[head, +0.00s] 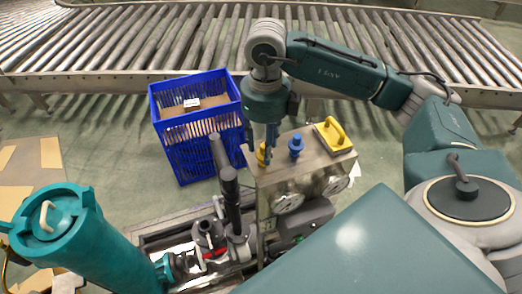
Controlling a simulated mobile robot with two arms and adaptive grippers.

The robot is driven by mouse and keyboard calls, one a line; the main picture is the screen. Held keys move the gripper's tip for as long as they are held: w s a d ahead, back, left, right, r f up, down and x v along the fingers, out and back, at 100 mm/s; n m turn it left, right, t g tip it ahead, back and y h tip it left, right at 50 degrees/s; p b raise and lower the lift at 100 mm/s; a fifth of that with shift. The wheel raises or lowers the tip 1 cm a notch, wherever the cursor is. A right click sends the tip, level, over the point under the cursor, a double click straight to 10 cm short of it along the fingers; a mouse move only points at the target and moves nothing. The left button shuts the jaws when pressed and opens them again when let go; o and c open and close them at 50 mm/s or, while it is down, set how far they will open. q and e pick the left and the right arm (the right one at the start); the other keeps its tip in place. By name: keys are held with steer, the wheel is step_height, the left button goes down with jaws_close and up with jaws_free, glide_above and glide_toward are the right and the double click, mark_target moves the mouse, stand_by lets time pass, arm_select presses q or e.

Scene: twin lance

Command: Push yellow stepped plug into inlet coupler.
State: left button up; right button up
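My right gripper (268,150) points down over the left end of a metal block (322,166), its arm reaching in from the right. The yellow stepped plug (261,154) is at its fingertips, partly covered by a finger, and the fingers appear closed on it. The plug looks upright at the block's top face. The inlet coupler beneath is hidden by the plug and fingers, so I cannot tell how deep the plug sits. A blue plug (296,146) stands upright on the block, just right of the fingers. My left gripper does not show clearly.
A yellow handle (333,133) sits on the block's right end, with round gauges (289,203) on its front. A blue crate (196,122) stands behind left. Dark upright tubes (229,190) rise left of the block. A roller conveyor (160,38) runs across the back.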

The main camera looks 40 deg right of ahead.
steer(key=c, duration=0.8)
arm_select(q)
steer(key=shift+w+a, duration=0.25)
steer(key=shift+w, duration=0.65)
arm_select(e)
steer(key=shift+r, duration=0.1)
